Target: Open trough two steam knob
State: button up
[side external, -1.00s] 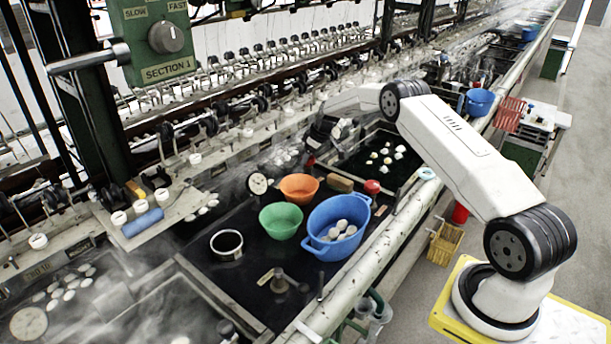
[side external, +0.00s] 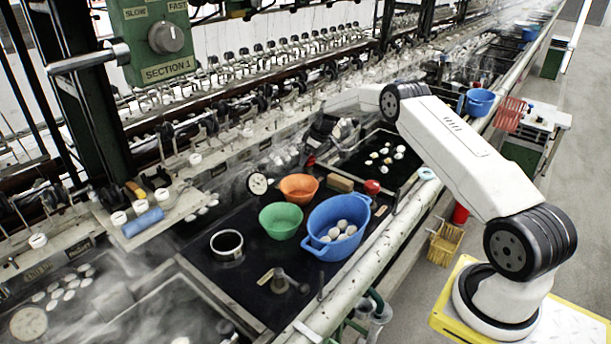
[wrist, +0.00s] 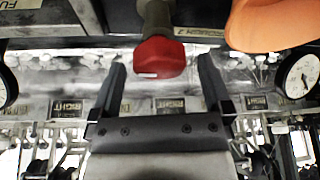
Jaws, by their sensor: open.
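A red knob (wrist: 158,57) with a small white mark shows in the wrist view, on a grey stem that comes from the top edge. My gripper (wrist: 163,72) is open, one dark finger on each side of the knob. The fingers are apart from it, with a gap on both sides. In the side view, my gripper (side external: 322,134) is at the back edge of the troughs, small and partly hidden by my arm and steam. A small red spot (side external: 311,161) shows just below it. Whether the fingers reach knob depth cannot be told.
An orange bowl (side external: 299,187) is close by; it also fills the wrist view's upper right (wrist: 275,22). A green bowl (side external: 280,221) and blue basin (side external: 337,224) stand nearer. A round gauge (side external: 257,183) is left of the orange bowl. Another red knob (side external: 372,187) sits nearer the front.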

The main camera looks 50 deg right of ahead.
jog(key=shift+r, duration=0.1)
jog(key=v, duration=0.7)
jog(key=shift+s+r, duration=0.2)
jog(key=shift+r, duration=0.1)
